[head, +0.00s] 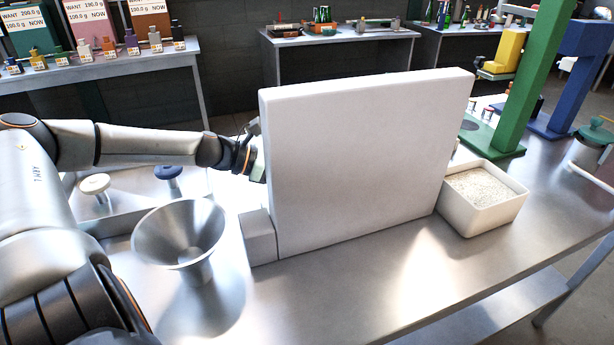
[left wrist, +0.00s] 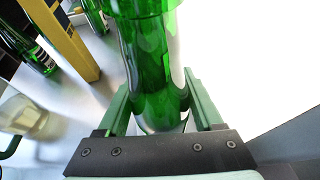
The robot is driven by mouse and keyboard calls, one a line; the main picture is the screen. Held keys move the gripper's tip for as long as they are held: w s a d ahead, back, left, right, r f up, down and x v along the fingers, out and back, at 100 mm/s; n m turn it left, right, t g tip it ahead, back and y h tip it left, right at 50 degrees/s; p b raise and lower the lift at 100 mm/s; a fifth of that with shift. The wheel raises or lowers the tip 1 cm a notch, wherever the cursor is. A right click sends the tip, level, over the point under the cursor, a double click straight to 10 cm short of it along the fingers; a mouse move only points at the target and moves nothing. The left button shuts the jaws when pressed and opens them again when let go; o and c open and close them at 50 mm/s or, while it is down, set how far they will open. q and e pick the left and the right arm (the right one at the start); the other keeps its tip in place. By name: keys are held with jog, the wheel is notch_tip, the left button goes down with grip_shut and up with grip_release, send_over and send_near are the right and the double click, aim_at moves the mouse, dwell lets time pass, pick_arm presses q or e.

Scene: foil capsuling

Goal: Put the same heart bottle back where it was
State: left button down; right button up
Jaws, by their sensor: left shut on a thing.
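My left gripper (left wrist: 158,104) is shut on a green glass bottle (left wrist: 152,62) in the left wrist view, one finger on each side of it. No heart mark shows on the visible part of the bottle, and its upper end runs out of the picture. In the head view my left gripper (head: 256,166) is at the left edge of a large white panel (head: 360,165), which hides most of it and the bottle. Another green bottle (left wrist: 38,55) with a label stands at the left of the left wrist view. My right gripper is not in view.
A steel funnel (head: 180,235) and a small white block (head: 258,238) stand left of the panel. A white bin of granules (head: 485,200) is at its right, near a green post (head: 525,85). The table front is clear. A yellow post (left wrist: 62,38) shows in the left wrist view.

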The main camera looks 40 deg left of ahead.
pick_arm(q)
jog(key=shift+f, duration=0.15)
jog(key=shift+c, duration=1.5)
grip_release()
jog(key=shift+s+a+r+p, duration=0.25)
jog(key=shift+s+r+p, duration=0.1)
jog(key=shift+p, duration=0.3)
jog(key=shift+s+a+r+p, duration=0.3)
jog(key=shift+s+a+p, duration=0.1)
jog(key=shift+p, duration=0.3)
jog(key=b+v, duration=0.1)
jog(key=v, duration=0.8)
jog(key=shift+s+a+f, duration=0.15)
jog(key=shift+s+a, duration=0.05)
jog(key=shift+s, duration=0.2)
